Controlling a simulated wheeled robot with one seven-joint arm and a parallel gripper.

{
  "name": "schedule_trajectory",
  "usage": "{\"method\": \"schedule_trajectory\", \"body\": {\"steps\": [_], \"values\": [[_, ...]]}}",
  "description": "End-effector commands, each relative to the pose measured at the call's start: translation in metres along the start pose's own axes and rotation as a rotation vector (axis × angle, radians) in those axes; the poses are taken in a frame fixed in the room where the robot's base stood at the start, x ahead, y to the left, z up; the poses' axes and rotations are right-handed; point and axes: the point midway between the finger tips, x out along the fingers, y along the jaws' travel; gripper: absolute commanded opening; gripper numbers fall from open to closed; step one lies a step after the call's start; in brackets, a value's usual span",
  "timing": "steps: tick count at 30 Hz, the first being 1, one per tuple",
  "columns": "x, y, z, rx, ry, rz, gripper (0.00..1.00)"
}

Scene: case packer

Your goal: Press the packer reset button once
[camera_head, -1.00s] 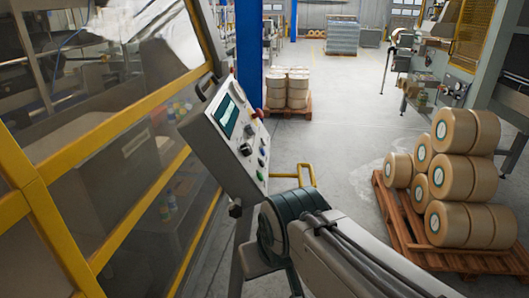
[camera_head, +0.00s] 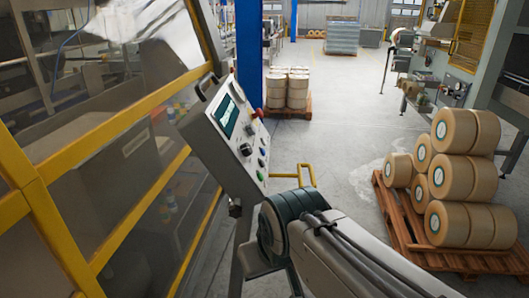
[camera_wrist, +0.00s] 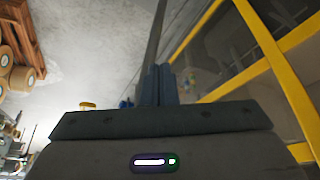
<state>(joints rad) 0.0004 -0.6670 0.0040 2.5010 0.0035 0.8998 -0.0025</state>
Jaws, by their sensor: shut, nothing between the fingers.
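The packer control panel (camera_head: 222,150) is a tilted grey box on a post, left of centre in the head view. Its face carries a screen (camera_head: 224,115), a red mushroom button (camera_head: 258,114), a black knob (camera_head: 246,149), a blue button (camera_head: 262,162) and a green button (camera_head: 261,175). The labels are too small to read, so I cannot tell which is the reset button. My gripper (camera_wrist: 162,82) shows in the wrist view with its fingers together and empty. It is hidden in the head view, and the panel face is not recognisable in the wrist view.
The packer's yellow-framed glazed guard (camera_head: 110,230) stands left of the panel. A yellow bar (camera_head: 305,168) is just beyond my arm. A wooden pallet (camera_head: 405,235) of stacked rolls (camera_head: 452,177) stands at right. The middle floor is clear.

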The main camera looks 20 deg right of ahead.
Motion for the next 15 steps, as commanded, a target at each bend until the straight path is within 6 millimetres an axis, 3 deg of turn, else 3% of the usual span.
{"method": "schedule_trajectory", "body": {"steps": [5, 15], "values": [[0.008, 0.000, 0.003, 0.000, -0.005, 0.000, 0.00], [0.077, 0.001, 0.028, -0.002, -0.061, 0.004, 0.00]]}}
